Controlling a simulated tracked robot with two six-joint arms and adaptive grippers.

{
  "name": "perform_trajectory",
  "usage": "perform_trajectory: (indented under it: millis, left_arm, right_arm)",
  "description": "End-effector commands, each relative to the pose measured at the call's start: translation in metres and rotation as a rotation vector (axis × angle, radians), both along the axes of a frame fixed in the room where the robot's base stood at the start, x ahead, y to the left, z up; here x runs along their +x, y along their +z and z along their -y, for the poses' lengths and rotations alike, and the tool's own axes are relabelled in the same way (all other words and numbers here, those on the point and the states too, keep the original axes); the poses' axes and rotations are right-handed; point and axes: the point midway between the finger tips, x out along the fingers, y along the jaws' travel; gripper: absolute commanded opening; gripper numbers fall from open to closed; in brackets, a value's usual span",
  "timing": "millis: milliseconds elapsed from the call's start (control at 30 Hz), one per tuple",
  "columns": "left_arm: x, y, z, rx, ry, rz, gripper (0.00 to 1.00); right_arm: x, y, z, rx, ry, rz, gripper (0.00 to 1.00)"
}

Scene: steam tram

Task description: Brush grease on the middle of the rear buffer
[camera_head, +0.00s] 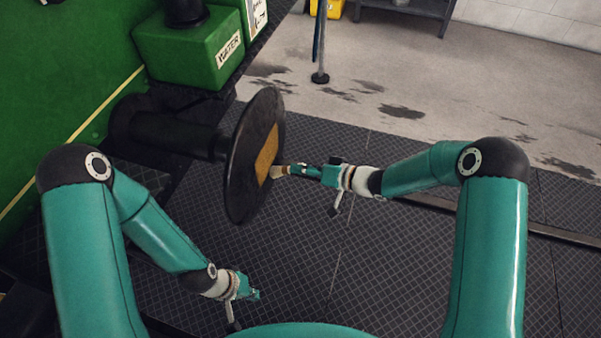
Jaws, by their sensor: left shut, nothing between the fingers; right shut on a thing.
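The rear buffer is a large dark round disc (243,135) on a thick dark stem at the side of the green tram. A yellow-brown grease patch (267,155) covers part of the middle of its face. My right gripper (312,171) is shut on a small brush (279,171), its handle mostly hidden in the fingers. The brush's pale tip is at the lower edge of the grease patch; it looks touching or very close. My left gripper (256,294) is shut and empty, low over the dark floor, below the buffer and apart from it.
A green box marked WATER (188,50) sits on the tram behind the buffer. A dark post with a round foot (320,77) stands on the stained concrete. A rail (565,235) crosses the dark patterned floor at right. The floor between my arms is clear.

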Motion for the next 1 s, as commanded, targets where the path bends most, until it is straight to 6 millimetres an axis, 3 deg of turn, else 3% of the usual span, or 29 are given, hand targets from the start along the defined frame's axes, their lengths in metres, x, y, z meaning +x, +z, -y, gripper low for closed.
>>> perform_trajectory:
  millis: [1000]
  left_arm:
    - [0.0,0.004,0.0,0.0,0.0,0.0,0.0]
  right_arm:
    - [0.063,0.0,0.019,0.0,-0.001,0.003,0.0]
